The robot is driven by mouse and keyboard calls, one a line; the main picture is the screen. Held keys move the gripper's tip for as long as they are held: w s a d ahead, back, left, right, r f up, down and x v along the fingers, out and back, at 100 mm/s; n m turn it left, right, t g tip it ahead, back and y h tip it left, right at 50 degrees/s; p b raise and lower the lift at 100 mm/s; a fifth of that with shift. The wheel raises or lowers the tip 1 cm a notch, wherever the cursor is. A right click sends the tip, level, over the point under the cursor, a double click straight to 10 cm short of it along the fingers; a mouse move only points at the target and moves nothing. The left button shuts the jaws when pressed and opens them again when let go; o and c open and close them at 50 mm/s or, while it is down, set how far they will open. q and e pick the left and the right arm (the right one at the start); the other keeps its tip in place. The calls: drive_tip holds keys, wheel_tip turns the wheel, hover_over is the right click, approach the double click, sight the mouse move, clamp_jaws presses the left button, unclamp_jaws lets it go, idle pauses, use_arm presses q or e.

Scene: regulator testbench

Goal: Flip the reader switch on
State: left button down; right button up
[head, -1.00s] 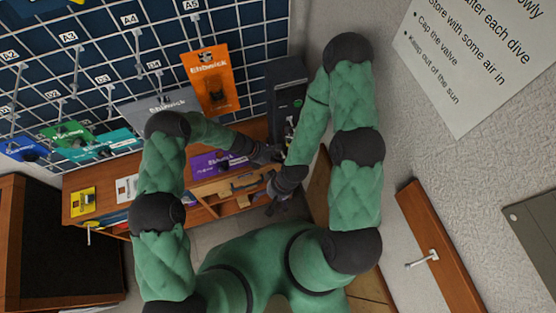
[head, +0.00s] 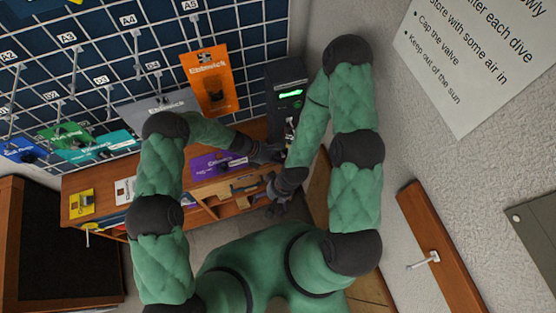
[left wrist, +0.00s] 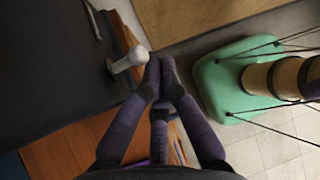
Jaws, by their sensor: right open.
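The reader is a dark upright box (head: 287,75) at the back right of the bench in the head view, with a lit green display (head: 290,94). In the left wrist view, a pale rounded lever (left wrist: 128,61) sticks out from a dark face. My left gripper (head: 277,152) is by the reader's lower front. In the left wrist view its fingertips (left wrist: 161,64) are together, right beside the lever's end; I cannot tell whether they touch it. My right gripper (head: 274,198) is open, lower down in front of the wooden shelf.
The wooden bench (head: 150,170) has open compartments, and a purple card (head: 217,164) lies on it. A wire grid with hanging cards, including an orange one (head: 210,82), stands behind. A white wall is close on the right. A wooden cabinet (head: 30,240) stands at left.

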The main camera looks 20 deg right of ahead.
use_arm(q)
drive_tip(key=shift+r, duration=0.15)
drive_tip(key=shift+r+p, duration=0.35)
drive_tip(key=shift+r, duration=0.25)
